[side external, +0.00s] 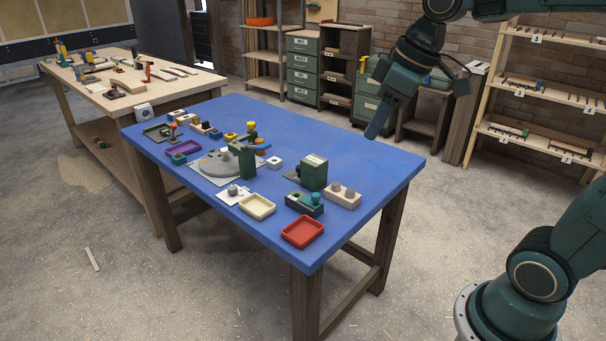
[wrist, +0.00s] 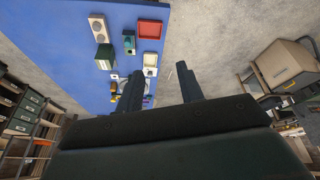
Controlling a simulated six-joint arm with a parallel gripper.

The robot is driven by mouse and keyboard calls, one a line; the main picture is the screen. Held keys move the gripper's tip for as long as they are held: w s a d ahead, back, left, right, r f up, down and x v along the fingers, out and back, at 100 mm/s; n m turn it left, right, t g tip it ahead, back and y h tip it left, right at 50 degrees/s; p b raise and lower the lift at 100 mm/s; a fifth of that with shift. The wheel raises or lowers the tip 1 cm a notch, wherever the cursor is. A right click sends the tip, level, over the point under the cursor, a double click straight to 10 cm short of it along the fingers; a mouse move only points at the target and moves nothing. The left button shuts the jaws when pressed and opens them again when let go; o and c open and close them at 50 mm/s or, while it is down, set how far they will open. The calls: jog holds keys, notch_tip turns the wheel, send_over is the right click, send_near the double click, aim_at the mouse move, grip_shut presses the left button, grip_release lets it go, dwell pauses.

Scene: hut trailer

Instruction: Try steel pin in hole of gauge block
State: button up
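My gripper (side external: 376,128) hangs high above the far right part of the blue table, well clear of everything on it. In the wrist view my gripper (wrist: 162,88) has its two dark fingers apart with nothing between them. A beige block (side external: 331,197) with two grey round tops stands near the table's right side. A small grey metal piece (side external: 234,190) sits on a white plate. A small white block (side external: 274,162) has a dark spot on top, perhaps a hole. I cannot tell for sure which items are the steel pin and the gauge block.
The blue table (side external: 365,160) is bare along its far right. A green block (side external: 314,173), a blue fixture (side external: 304,204), a red tray (side external: 302,233), a cream tray (side external: 257,207) and a grey round plate (side external: 213,165) stand on it. A wooden bench (side external: 190,84) is at left.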

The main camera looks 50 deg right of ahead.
jog(key=w+d+f+n+g+y, duration=0.1)
jog(key=w+d+f+n, duration=0.15)
jog(key=w+d, duration=0.35)
jog(key=w+d+f+n+g, duration=0.1)
jog(key=w+d+f+n, duration=0.15)
jog(key=w+d, duration=0.45)
jog(key=w+d+f+n+y, duration=0.1)
jog(key=w+d+f+n, duration=0.1)
jog(key=d+f, duration=0.4)
jog(key=w+d+f+n+y, duration=0.1)
jog(key=w+d+f+n, duration=0.1)
jog(key=w+d+f, duration=0.2)
notch_tip(320, 180, down, 5)
jog(key=shift+d+r+n, duration=0.2)
jog(key=shift+d+n, duration=0.1)
jog(key=shift+d, duration=0.9)
jog(key=shift+g, duration=0.3)
jog(key=shift+x, duration=4.3)
jog(key=shift+w+a, duration=0.1)
jog(key=shift+a, duration=0.05)
